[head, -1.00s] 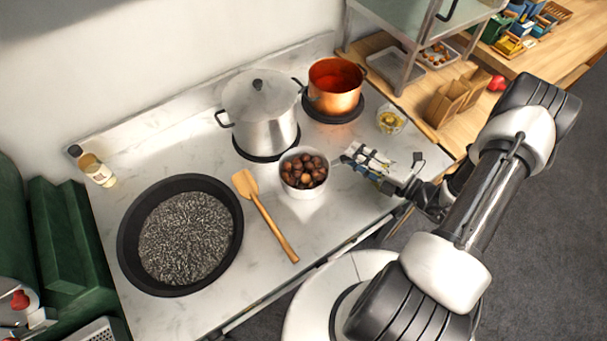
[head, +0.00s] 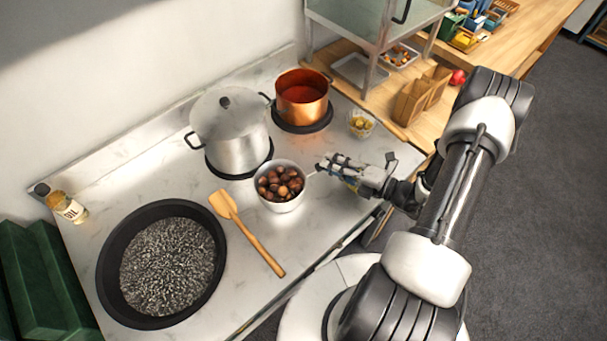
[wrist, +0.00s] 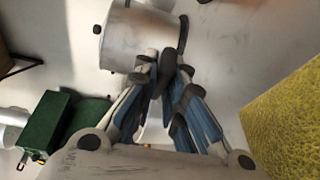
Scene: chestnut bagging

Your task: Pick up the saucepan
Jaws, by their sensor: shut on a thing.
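The saucepan (head: 284,206) is a small light metal pan filled with brown chestnuts (head: 280,184). In the head view it is in front of the lidded stockpot, upright or nearly so. My gripper (head: 322,165) is to the right of the pan, shut on its handle, which is mostly hidden by the fingers. I cannot tell whether the pan's base touches the counter. In the wrist view my gripper's fingers (wrist: 167,62) are close together, and the saucepan cannot be made out clearly.
A stockpot (head: 238,150) and a copper pot (head: 302,104) stand behind on black burners. A wide black pan (head: 112,270) and a wooden spatula (head: 250,240) lie left. A small clear bowl (head: 361,124) sits back right. The marble counter (head: 330,215) is bare before the gripper.

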